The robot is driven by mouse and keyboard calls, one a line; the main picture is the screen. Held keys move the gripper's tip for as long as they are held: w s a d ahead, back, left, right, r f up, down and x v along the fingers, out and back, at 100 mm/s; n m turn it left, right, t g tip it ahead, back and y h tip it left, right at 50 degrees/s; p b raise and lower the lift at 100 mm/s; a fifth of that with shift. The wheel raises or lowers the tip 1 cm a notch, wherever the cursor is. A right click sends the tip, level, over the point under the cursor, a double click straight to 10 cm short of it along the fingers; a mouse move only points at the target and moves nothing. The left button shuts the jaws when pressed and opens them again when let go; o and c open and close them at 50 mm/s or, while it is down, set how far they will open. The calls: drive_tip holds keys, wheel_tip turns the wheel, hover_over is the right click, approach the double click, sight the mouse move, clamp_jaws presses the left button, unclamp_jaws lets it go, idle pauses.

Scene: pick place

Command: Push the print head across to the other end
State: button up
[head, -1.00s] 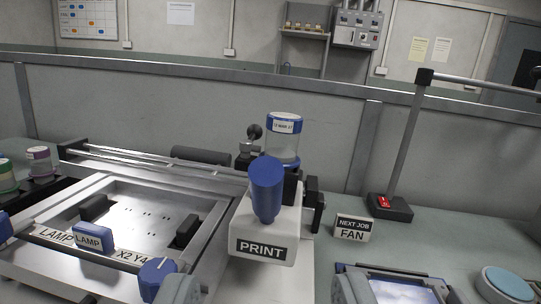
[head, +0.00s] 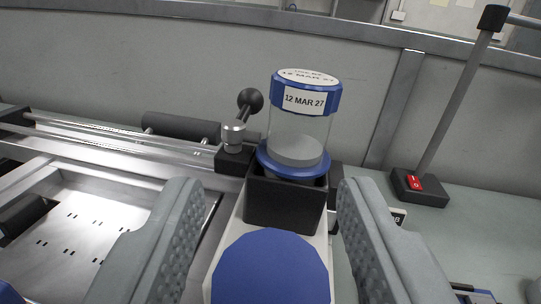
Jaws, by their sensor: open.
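The print head (head: 231,235) is at the right end of its rails, a pale block mostly hidden below and between my fingers. Its blue knob (head: 270,268) shows at the bottom centre, seen from above. A clear jar with blue lid and base (head: 299,130), labelled "12 MAR 27", stands upright in a black holder (head: 286,205) on the head. A black ball lever (head: 249,102) stands left of the jar. My gripper (head: 270,215) is open, one finger on each side of the knob; I cannot tell whether either touches it.
The rails (head: 110,141) run left from the head behind the metal print bed (head: 95,215). A dark roller (head: 180,126) lies behind them. A lamp post with red switch (head: 415,183) stands at right. A grey partition closes the back.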

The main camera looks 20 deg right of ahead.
drive_tip(key=shift+w+d, duration=0.2)
drive_tip(key=shift+w, duration=0.3)
clamp_jaws()
drive_tip(key=w+a, duration=0.5)
drive_tip(key=a, duration=0.5)
drive_tip(key=w+a, duration=0.5)
drive_tip(key=a, duration=0.5)
drive_tip(key=w+a, duration=0.6)
drive_tip(key=a, duration=0.4)
drive_tip(key=shift+w+a, duration=0.1)
drive_tip(key=shift+w, duration=0.05)
unclamp_jaws()
drive_tip(key=shift+a, duration=0.2)
